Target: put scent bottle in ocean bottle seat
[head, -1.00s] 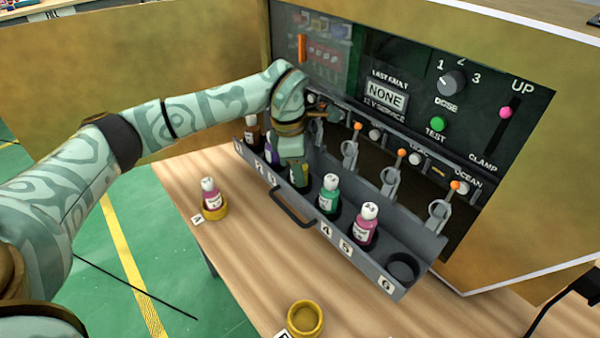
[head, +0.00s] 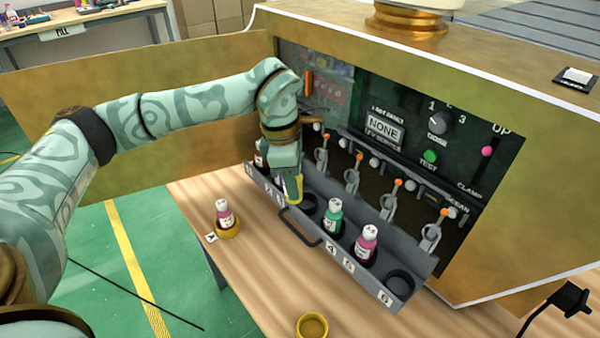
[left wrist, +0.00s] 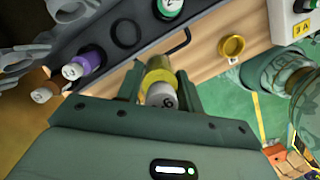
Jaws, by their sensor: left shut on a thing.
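My left gripper (head: 293,188) is shut on a yellow scent bottle (left wrist: 160,78) with a pale cap, held just above the drawer rack; in the head view only a yellow part (head: 294,190) shows below the fingers. The rack (head: 335,256) has an empty round seat at number 3 (head: 309,204), beside the gripper. At its right end, seat 6 (head: 400,285) is also empty, below the OCEAN label (head: 457,205). A green bottle (head: 333,216) and a pink bottle (head: 365,244) stand in seats between. A purple bottle (left wrist: 88,60) and a brown bottle (left wrist: 46,91) sit at the other end.
A pink bottle (head: 224,213) stands in a yellow ring marked A on the table. An empty yellow ring (head: 312,327) lies at the front. Clamp levers with orange tips (head: 397,183) line the machine behind the rack. A dark handle (head: 297,228) juts from the rack front.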

